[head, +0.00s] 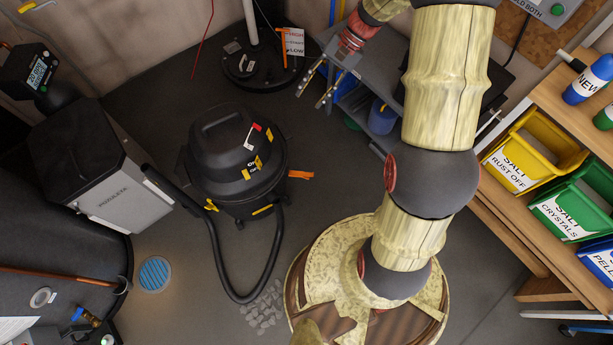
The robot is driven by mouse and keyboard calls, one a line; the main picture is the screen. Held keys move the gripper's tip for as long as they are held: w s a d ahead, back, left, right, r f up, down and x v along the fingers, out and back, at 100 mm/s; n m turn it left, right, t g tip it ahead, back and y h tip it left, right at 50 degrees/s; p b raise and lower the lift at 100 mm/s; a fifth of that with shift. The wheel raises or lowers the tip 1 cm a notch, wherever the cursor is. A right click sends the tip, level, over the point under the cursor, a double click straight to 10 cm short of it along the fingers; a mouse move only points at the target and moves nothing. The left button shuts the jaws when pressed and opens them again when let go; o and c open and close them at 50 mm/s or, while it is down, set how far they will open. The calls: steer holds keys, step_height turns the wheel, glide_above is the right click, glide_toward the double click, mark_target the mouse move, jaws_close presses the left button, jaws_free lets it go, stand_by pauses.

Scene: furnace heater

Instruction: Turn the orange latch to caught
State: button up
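An orange piece (300,174) sticks out from the right side of the black shop vacuum (222,150) on the floor. A second orange strip (283,50) stands beside a white HIGH/LOW card (294,42) at the back. I cannot tell for sure which one is the latch, nor its caught mark. My gripper (311,98) is at top centre, with its two fingers apart and nothing seen between them. It is apart from both orange pieces, above and right of the vacuum's one and below and right of the strip by the card.
A grey shelf (345,55) stands behind my gripper, with a blue container (382,117) near it. A grey cabinet (125,190) is at left. At right is a wooden rack (540,95) with coloured bins. A black hose (232,297) curls in front of the vacuum.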

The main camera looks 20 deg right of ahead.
steer(key=w+d+f+m+y, duration=0.1)
steer(key=w+f+y, duration=0.1)
steer(key=f, duration=0.4)
steer(key=w+d+f+m+y, duration=0.1)
steer(key=d+f+m, duration=0.1)
steer(key=f, duration=0.4)
steer(key=m+t+y+b, duration=0.3)
steer(key=m+t+y, duration=0.2)
steer(key=m+t, duration=0.65)
glide_toward(306, 175)
steer(key=w+a+f+m+g, duration=0.1)
steer(key=w+a, duration=0.1)
steer(key=b+x, duration=0.1)
steer(key=x, duration=0.6)
steer(key=shift+w+f, duration=0.1)
steer(key=shift+f, duration=0.05)
steer(key=shift+c, duration=0.3)
jaws_close()
